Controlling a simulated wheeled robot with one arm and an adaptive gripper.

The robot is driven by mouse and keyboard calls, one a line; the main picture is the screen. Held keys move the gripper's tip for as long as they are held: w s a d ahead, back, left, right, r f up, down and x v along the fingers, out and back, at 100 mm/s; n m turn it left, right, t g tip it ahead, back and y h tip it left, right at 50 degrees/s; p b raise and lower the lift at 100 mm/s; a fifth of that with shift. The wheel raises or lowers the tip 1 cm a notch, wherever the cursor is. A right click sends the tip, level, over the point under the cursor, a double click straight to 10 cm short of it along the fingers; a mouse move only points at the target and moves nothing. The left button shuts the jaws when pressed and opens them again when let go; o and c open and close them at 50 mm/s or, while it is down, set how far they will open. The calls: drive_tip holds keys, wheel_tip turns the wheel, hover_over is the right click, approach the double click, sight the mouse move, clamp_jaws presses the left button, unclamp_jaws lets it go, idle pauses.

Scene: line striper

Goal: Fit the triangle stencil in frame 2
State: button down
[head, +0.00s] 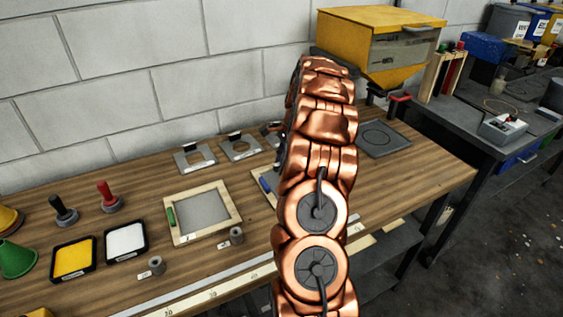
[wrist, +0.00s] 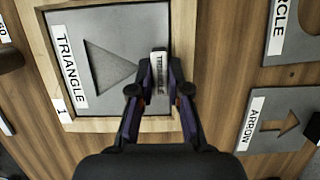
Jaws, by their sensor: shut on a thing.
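In the wrist view, the triangle stencil (wrist: 125,28) is a grey plate with a triangular cutout and a white TRIANGLE label. It lies within the outline of a pale wooden frame (wrist: 38,38), roughly square to it. I cannot tell whether it is seated or just above. A small tag on the frame seems to read 1. My gripper (wrist: 160,82) is shut on the stencil's upright tab, which also carries a TRIANGLE label. In the head view my arm hides the gripper and stencil. A wooden frame (head: 259,186) with a blue piece shows partly behind the arm.
Another wooden frame (head: 167,228) with a green piece and grey panel stands left. Circle (wrist: 292,35) and arrow (wrist: 262,139) stencils lie on the right in the wrist view. Yellow (head: 73,258) and white (head: 126,241) pads and a yellow cabinet (head: 365,45) are also on the bench.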

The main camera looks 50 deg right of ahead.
drive_tip(key=shift+r, duration=0.1)
drive_tip(key=shift+r+p, duration=0.45)
drive_tip(key=shift+r, duration=1.35)
drive_tip(key=shift+a+r, duration=0.1)
